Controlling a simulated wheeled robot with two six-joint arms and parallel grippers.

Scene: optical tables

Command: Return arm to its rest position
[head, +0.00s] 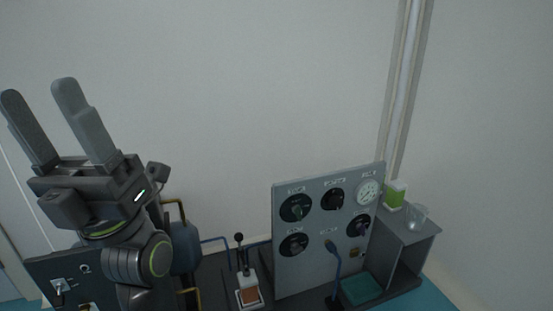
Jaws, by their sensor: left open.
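My left gripper (41,88) is raised at the left of the head view, with its two grey fingers pointing up. The fingers are apart and nothing is between them. It is in front of the pale wall, higher in the picture than the equipment on the table. My left arm (138,262) comes up below it from the bottom edge. My right gripper does not show.
A grey panel (315,262) with several black knobs and a gauge (367,192) stands right of centre. A grey shelf (411,232) is beside it, with a green-and-white box (395,194) and a clear glass vessel (416,215) on top. A lever (240,252) stands left of the panel.

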